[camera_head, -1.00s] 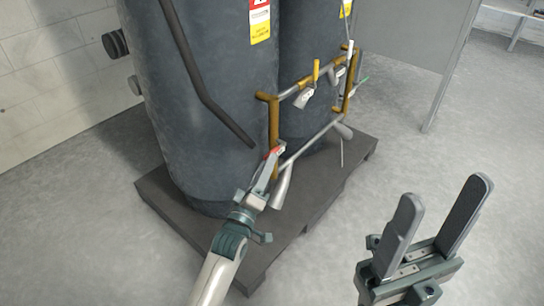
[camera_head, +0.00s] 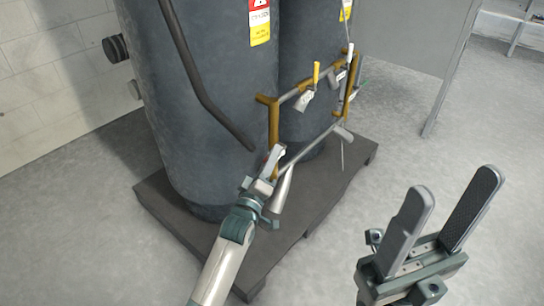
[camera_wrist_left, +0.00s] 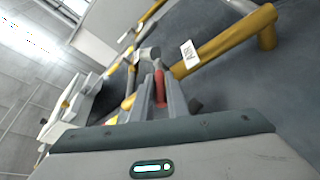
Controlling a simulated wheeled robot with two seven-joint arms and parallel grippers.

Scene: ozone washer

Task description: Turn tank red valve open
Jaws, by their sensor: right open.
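The tank's red valve handle (camera_wrist_left: 160,88) shows in the left wrist view between the two fingers of my left gripper (camera_wrist_left: 163,100). The fingers lie close on both sides of it, and the gripper looks shut on it. In the head view my left gripper (camera_head: 271,165) is at the lower pipework in front of the dark tank (camera_head: 205,110), and it hides most of the red handle. My right gripper (camera_head: 447,225) is open and empty at the lower right, away from the tanks.
Yellow and grey pipes (camera_head: 274,122) with a yellow-handled valve (camera_head: 316,73) run along the tank fronts. A second tank (camera_head: 305,50) stands behind. Both stand on a dark pallet (camera_head: 285,243). A grey panel (camera_head: 410,35) stands at the back right. The floor in front is clear.

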